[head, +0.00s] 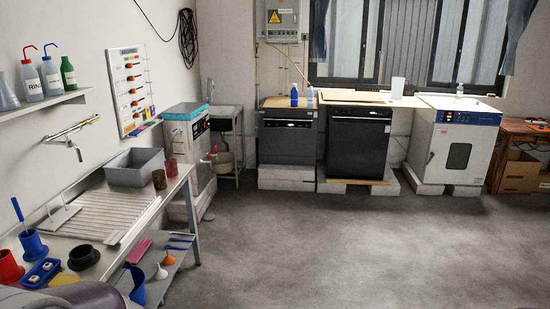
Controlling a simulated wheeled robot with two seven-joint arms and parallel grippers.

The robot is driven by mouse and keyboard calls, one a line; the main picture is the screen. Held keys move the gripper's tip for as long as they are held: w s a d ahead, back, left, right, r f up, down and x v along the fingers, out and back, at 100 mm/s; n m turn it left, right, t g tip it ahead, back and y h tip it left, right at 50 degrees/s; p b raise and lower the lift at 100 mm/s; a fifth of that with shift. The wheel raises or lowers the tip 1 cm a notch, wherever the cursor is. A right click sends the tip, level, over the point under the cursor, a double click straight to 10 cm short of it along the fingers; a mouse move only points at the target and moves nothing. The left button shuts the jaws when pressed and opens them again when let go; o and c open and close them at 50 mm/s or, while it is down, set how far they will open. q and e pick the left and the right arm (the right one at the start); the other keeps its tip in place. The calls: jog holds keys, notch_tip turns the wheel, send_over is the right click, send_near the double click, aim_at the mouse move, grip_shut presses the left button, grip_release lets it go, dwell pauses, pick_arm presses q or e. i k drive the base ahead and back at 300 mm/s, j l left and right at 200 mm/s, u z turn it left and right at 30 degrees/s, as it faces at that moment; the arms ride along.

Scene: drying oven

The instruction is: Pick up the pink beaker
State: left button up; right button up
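A small dark pinkish-red cup (171,167), which may be the pink beaker, stands upright at the far end of the steel bench on the left. A brown cup (159,179) stands just in front of it, and a grey tub (135,168) is beside them to the left. A flat bright pink item (139,250) lies on the lower shelf; I cannot tell what it is, but it does not look like a beaker. Neither of my grippers shows in the head view.
The steel bench (160,199) runs along the left wall, with a ribbed drainer, a red container (9,268) and a dark pot (83,257) near its front. A white drying oven (450,145) stands at the back right. The grey floor (330,245) is open.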

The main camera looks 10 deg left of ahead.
aim_at(171, 165)
jog(key=i+j+u, duration=0.2)
jog(key=i, duration=1.1)
jog(key=i+l+u, duration=0.25)
jog(key=i, duration=1)
jog(key=i+u, duration=0.25)
jog(key=i, duration=0.2)
jog(key=i+l+u, duration=0.25)
jog(key=i, duration=0.15)
jog(key=i+u, duration=0.25)
jog(key=i, duration=0.2)
jog(key=i+u, duration=0.2)
jog(key=u, duration=0.2)
jog(key=i+u, duration=0.15)
jog(key=u, duration=0.25)
jog(key=i+u, duration=0.2)
jog(key=u, duration=0.2)
jog(key=i+l+u, duration=0.15)
jog(key=u, duration=0.3)
